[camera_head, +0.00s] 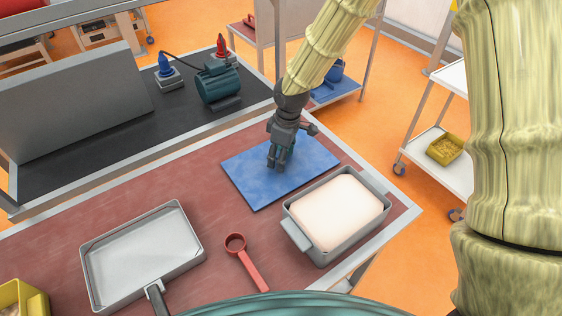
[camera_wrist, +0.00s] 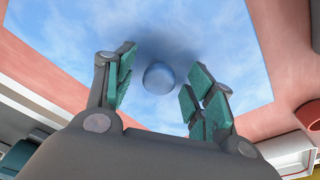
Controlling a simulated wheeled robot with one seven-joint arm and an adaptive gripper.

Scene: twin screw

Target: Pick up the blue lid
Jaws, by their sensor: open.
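The blue lid (camera_head: 245,180) is a flat, mottled blue panel lying on the reddish table. It fills much of the wrist view (camera_wrist: 225,40), where a round blue-grey knob (camera_wrist: 159,78) shows on it. My gripper (camera_head: 278,165) points down over the middle of the lid. In the wrist view my gripper (camera_wrist: 162,82) is open, with its green-padded fingers apart on either side of the knob. The fingers look clear of the knob. In the head view the gripper hides the knob.
A grey tray with pale contents (camera_head: 310,249) stands close to the lid's right front side. A red ladle-like tool (camera_head: 247,264) and a shallow grey pan (camera_head: 99,283) lie nearer on the table (camera_head: 60,255). A black bench with a green motor (camera_head: 219,87) is behind.

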